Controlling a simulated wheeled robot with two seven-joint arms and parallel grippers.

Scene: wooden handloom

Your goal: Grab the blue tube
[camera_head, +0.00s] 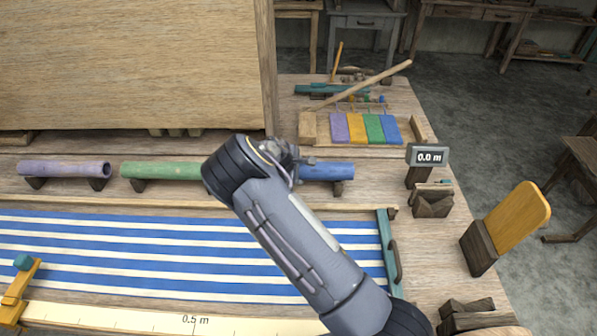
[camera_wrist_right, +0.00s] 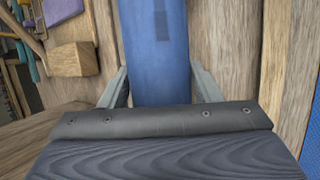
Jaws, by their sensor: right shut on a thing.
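The blue tube (camera_head: 328,171) lies at the right end of the row of tubes on the loom, its right end on a dark wooden rest. My right arm reaches over it, and its wrist hides the tube's left part in the head view. In the right wrist view the blue tube (camera_wrist_right: 156,50) runs between the two fingers of my right gripper (camera_wrist_right: 160,88), which is shut on it. The fingertips are hidden in the head view. My left gripper is not in view.
A green tube (camera_head: 160,170) and a purple tube (camera_head: 64,169) lie to the left on their own rests. Blue-and-white striped cloth (camera_head: 180,250) spreads in front. A small display (camera_head: 427,156) stands to the right. A tall wooden panel (camera_head: 130,65) rises behind.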

